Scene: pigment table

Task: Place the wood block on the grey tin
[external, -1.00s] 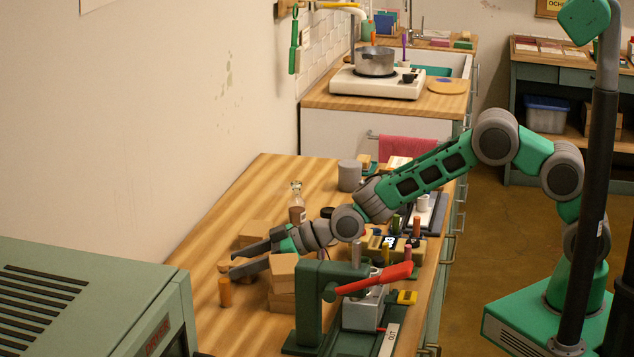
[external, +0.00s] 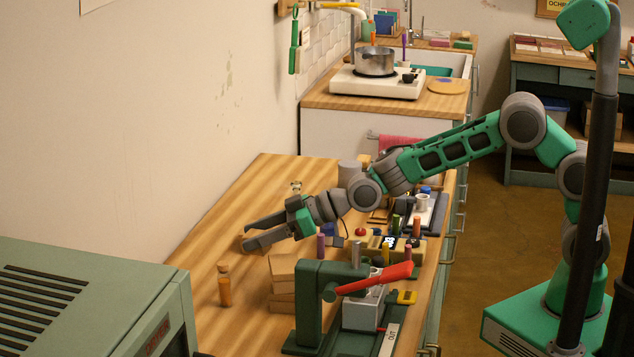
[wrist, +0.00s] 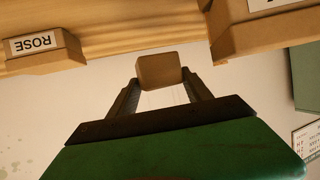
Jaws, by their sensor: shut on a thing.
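My gripper (external: 252,240) is shut on the wood block, a small plain brown block that shows clearly between the two fingertips in the wrist view (wrist: 159,70). In the external view the fingers hide most of the block. The gripper points left toward the wall, over the left part of the wooden counter. The grey tin (external: 349,171) stands farther back on the counter, behind my forearm and wrist, which hide part of it. The gripper and block are well to the front left of the tin, apart from it.
Stacked brown boxes (external: 282,287) and a corked orange vial (external: 225,287) stand near my gripper. A green press with a red lever (external: 375,279) stands in front. A ROSE box (wrist: 45,48) shows in the wrist view. The left back of the counter (external: 262,185) is clear.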

